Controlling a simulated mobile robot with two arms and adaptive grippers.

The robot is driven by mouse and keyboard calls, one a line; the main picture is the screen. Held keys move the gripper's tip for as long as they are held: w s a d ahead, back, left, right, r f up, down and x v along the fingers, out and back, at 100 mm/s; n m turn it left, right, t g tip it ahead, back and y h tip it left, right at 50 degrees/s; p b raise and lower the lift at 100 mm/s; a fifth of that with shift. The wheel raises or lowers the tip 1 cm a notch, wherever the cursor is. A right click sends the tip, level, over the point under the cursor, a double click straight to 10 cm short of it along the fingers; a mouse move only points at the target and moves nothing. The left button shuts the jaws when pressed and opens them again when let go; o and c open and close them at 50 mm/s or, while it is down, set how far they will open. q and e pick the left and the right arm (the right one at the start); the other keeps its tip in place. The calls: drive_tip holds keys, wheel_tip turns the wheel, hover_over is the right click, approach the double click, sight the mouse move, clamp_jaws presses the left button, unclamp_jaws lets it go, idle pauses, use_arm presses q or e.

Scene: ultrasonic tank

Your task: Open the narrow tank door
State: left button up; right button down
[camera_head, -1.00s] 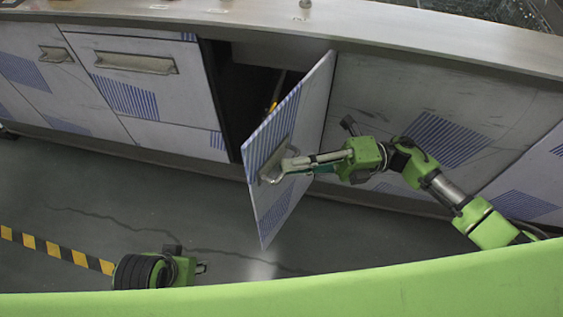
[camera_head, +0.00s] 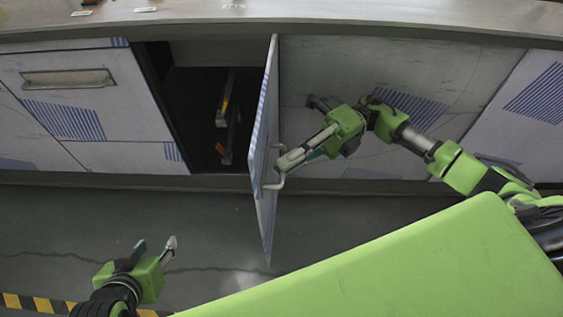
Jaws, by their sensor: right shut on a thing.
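The narrow tank door (camera_head: 266,150) stands swung out from the cabinet front, seen almost edge-on, with blue stripes on its face. Its metal handle (camera_head: 274,184) sits on the door's right-hand side in the picture. My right gripper (camera_head: 281,170) is at the handle and shut on it; the exact contact is partly hidden by the fingers. Behind the door, the dark compartment (camera_head: 190,95) is exposed. My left gripper (camera_head: 156,248) is low at the left, above the floor, its fingers apart and empty, away from the door.
Inside the compartment are long thin items with yellow and red parts (camera_head: 225,112). A closed drawer with a long handle (camera_head: 68,79) is to the left. The metal counter (camera_head: 330,18) runs above. The grey floor (camera_head: 120,215) before the cabinet looks clear, with a striped tape line (camera_head: 30,302).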

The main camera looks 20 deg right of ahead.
use_arm(q)
drive_tip(key=shift+w+d+r+t, duration=0.1)
drive_tip(key=shift+w+r+t, duration=0.15)
drive_tip(key=shift+w+t, duration=0.1)
use_arm(e)
drive_tip(key=shift+d, duration=0.15)
drive_tip(key=c, duration=2.2)
unclamp_jaws()
